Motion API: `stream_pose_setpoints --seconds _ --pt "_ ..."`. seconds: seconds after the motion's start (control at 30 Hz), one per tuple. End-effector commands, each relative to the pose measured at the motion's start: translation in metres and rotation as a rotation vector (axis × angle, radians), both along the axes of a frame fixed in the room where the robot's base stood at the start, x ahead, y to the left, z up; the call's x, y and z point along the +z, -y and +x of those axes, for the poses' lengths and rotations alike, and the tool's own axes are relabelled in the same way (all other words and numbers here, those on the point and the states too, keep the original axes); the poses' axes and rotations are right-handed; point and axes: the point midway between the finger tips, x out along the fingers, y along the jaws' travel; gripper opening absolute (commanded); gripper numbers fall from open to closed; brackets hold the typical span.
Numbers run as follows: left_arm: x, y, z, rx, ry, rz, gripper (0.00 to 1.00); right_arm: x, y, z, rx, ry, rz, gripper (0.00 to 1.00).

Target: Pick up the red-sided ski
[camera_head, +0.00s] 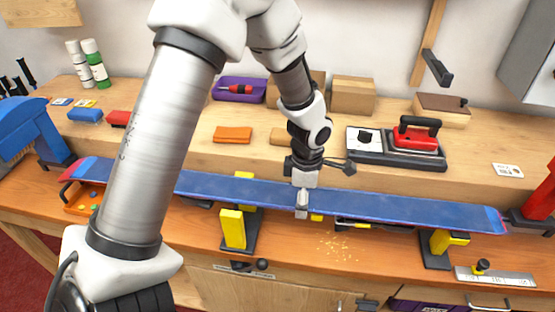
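One long ski (400,208) shows in the head view, with a blue top face and a little red at its left tip and right end. It lies lengthwise across the bench on black and yellow supports. My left gripper (302,205) is at the middle of the ski, pointing down. One pale finger shows over the near edge of the ski. The other finger is hidden, so I cannot tell whether the gripper grips the ski. The ski still rests along its supports. My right gripper is not in view.
Yellow-topped vises (234,228) stand under the ski. A red iron (417,138) sits on a grey base behind it at right. A ruler (495,277) lies at the front right. Boxes, bottles and a purple tray (240,92) stand along the back.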

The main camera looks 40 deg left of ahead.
Motion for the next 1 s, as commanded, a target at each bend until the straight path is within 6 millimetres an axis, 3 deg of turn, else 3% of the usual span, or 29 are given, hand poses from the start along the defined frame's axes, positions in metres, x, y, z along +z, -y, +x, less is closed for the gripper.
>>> stream_pose_setpoints --seconds 0.03,0.07,0.1,0.57,0.73,0.8,1.0 --pt "-0.001 0.0 -0.001 0.0 -0.002 0.0 0.47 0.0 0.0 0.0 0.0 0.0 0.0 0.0" --pt "-0.001 0.0 -0.001 0.0 -0.002 0.0 0.36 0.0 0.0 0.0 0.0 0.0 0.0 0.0" --pt "-0.001 0.0 -0.001 0.001 -0.003 -0.001 0.32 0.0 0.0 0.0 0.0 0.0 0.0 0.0" --pt "0.002 0.0 0.0 0.001 -0.001 -0.001 0.32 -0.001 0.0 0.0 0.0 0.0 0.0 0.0" --pt "0.025 0.0 0.001 0.001 0.004 0.0 0.32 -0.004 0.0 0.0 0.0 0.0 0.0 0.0" --pt "0.041 0.0 0.001 0.001 0.006 0.0 0.18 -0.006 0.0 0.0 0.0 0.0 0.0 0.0" --pt "0.082 0.0 0.0 0.0 0.003 0.001 0.18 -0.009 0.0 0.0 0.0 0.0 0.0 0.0"
